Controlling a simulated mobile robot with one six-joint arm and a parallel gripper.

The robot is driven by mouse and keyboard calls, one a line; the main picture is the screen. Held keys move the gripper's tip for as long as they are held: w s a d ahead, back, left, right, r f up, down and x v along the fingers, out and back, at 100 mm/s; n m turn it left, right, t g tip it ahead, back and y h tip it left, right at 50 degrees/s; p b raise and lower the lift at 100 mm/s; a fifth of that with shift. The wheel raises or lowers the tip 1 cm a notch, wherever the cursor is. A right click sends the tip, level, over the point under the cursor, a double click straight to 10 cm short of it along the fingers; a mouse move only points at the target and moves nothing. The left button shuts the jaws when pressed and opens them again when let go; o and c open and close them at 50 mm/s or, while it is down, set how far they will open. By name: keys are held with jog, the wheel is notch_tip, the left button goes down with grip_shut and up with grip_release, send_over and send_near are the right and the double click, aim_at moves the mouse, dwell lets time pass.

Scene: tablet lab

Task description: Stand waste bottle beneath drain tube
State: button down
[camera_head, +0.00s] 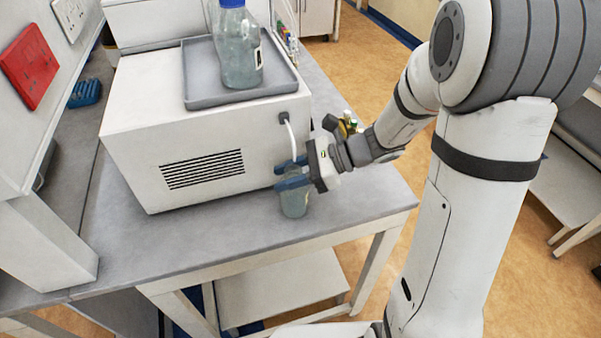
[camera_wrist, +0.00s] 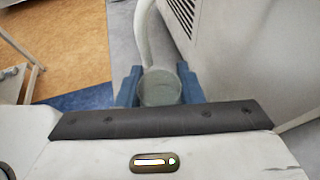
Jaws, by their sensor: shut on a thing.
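The waste bottle (camera_head: 294,203) is a small grey-green glass vessel at the right side of the white machine, at the bench's right end. My gripper (camera_head: 291,175) has its blue fingers shut around its upper part. In the wrist view the bottle (camera_wrist: 160,90) sits between the blue fingers (camera_wrist: 160,88). The white drain tube (camera_head: 290,135) comes out of a dark fitting on the machine's side and bends down toward the bottle. In the wrist view the tube (camera_wrist: 146,35) ends at or behind the bottle's far rim. Whether the bottle's base touches the bench is unclear.
The white machine (camera_head: 140,120) stands close on the left, with a grey tray (camera_head: 200,92) holding a blue-capped bottle (camera_head: 238,50) on top. The grey bench top (camera_head: 230,222) is clear in front, and its edge is near my gripper.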

jog(key=shift+d, duration=0.1)
jog(key=shift+f, duration=0.2)
jog(key=c, duration=1)
grip_release()
